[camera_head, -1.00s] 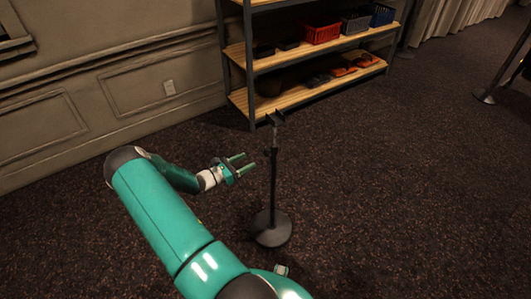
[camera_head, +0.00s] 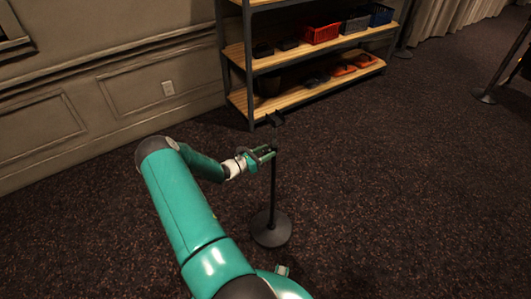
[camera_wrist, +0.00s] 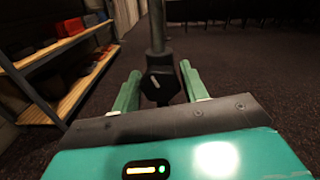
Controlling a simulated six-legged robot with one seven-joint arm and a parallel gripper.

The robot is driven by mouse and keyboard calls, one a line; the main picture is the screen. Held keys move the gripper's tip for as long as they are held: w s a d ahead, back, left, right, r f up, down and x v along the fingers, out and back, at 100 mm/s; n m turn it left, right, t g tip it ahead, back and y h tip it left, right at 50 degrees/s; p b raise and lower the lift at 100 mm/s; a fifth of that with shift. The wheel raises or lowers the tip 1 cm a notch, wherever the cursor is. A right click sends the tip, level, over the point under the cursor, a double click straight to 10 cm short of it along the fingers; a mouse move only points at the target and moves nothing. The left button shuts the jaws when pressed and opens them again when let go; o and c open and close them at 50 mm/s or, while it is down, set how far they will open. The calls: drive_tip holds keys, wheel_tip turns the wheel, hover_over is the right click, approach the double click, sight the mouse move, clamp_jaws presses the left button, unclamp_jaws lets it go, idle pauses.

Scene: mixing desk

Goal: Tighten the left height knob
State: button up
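A dark stand with a thin upright pole (camera_head: 273,190) and a round base (camera_head: 271,229) stands on the carpet. Its black height knob (camera_wrist: 160,84) sits on the pole in the middle of the wrist view. My gripper (camera_head: 264,153) is at the upper part of the pole in the head view and hides the knob there. In the wrist view my gripper (camera_wrist: 160,72) is open, its green fingers on either side of the knob with a gap showing at each side. The stand's small top piece (camera_head: 275,119) shows above my gripper.
A shelf (camera_head: 300,95) with baskets and tools stands against the wall behind the stand. Another stand's base (camera_head: 484,96) is at the far right. The carpet around the stand is clear.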

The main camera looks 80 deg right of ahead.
drive_tip(key=c, duration=0.6)
drive_tip(key=shift+o, duration=0.2)
drive_tip(key=shift+m, duration=2.2)
drive_tip(key=o, duration=1)
drive_tip(key=v, duration=1.3)
drive_tip(key=shift+w+a, duration=0.3)
